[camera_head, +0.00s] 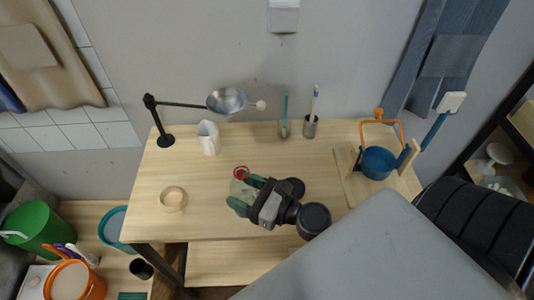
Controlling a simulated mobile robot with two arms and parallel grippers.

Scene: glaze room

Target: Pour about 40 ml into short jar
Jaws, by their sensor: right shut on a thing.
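My right gripper (245,194) is over the front middle of the table, with dark green fingertips. It is shut on a small clear vessel (237,187) with a red ring at its top; the fingers hide part of it, and I cannot tell whether it touches the table or what it contains. A low, round, tan ring-shaped piece (164,204) lies to its left; I cannot tell whether this is a jar. A white pitcher (209,140) stands further back. I cannot tell for sure which vessel is the short jar. My left gripper is not in view.
A metal bowl (226,100) hangs on a black stand (163,138) at the back left. A clear glass (284,130) and a grey cup (310,128) hold sticks.

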